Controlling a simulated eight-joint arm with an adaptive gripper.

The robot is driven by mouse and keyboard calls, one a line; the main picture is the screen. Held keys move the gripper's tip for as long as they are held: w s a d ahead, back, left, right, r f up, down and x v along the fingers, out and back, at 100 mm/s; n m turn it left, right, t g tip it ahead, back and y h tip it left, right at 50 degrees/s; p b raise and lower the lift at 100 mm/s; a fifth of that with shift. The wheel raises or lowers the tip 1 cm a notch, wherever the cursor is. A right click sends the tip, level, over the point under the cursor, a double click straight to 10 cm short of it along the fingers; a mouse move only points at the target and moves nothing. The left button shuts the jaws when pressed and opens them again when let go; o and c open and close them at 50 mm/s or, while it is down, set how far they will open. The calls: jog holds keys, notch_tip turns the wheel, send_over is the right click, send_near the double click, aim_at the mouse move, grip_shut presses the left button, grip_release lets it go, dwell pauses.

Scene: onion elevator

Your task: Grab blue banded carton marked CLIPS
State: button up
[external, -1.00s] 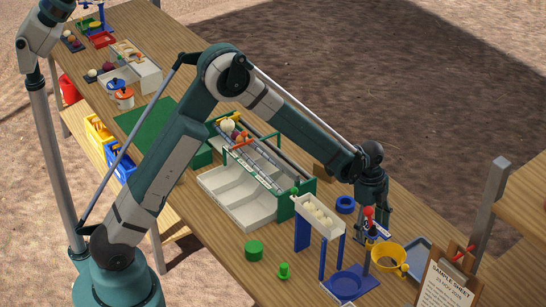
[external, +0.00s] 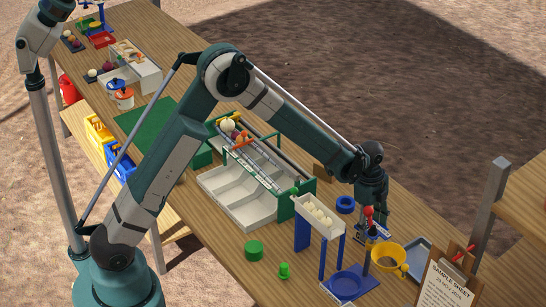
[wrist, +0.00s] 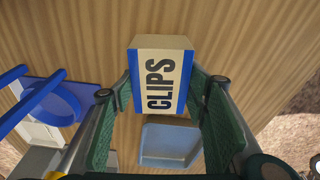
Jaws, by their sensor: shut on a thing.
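The carton marked CLIPS (wrist: 160,82) is cream with blue bands along its sides and black lettering. In the wrist view it sits between the two green-padded fingers of my gripper (wrist: 164,98), which is shut on it. In the external view my gripper (external: 373,208) points down over the right part of the bench, and the carton is largely hidden there by the gripper and the things in front.
A yellow cup (external: 389,258) and a blue-grey tray (external: 419,257) stand close by. A blue stand (external: 301,234) with a white trough is to the left. A blue ring (external: 345,204) lies behind. A clipboard (external: 447,285) stands at right.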

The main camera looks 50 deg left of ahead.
jog(key=shift+r, duration=0.1)
jog(key=shift+r+p, duration=0.45)
jog(key=shift+r, duration=4.5)
